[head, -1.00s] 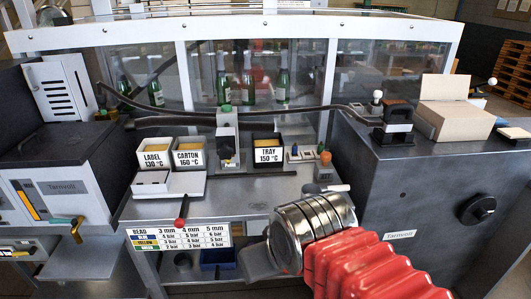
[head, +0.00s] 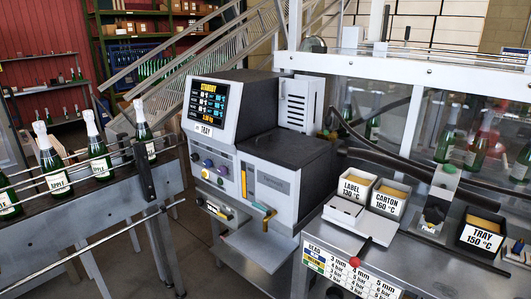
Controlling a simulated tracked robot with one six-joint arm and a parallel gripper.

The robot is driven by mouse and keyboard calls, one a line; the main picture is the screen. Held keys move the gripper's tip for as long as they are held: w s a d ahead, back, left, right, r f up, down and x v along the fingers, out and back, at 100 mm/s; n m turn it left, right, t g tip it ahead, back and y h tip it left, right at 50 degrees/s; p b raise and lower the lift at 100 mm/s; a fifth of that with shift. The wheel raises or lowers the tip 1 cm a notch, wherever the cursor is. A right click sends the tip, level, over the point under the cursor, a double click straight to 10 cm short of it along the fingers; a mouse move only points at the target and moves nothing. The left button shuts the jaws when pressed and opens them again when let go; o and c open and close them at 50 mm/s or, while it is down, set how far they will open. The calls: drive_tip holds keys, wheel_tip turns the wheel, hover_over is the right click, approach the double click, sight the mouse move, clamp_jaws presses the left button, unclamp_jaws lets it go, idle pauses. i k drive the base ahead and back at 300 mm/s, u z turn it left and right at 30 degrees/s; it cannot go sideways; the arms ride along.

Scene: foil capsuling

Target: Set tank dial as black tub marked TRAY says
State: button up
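The black tub (head: 483,237) marked "TRAY 150 °C" stands at the right of the metal bench, with yellowish contents. The glue machine (head: 228,120) stands at centre. Its lit screen (head: 208,103) reads "STANDBY" above small readings that I cannot read surely. A white label (head: 204,130) under the screen reads "TRAY". Several small knobs (head: 208,163) sit on the front panel below. I cannot tell which one is the tank dial or what it is set to. My gripper is not in view.
White tubs marked "LABEL 130 °C" (head: 354,188) and "CARTON 160 °C" (head: 389,202) stand left of the black tub. A bead chart (head: 350,272) hangs on the bench front. A bottle conveyor with rails (head: 90,195) runs at left. Floor shows between conveyor and machine.

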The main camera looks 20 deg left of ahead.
sight(194, 157)
drive_tip(key=u, duration=1.75)
drive_tip(key=i, duration=2.35)
drive_tip(key=u, duration=0.05)
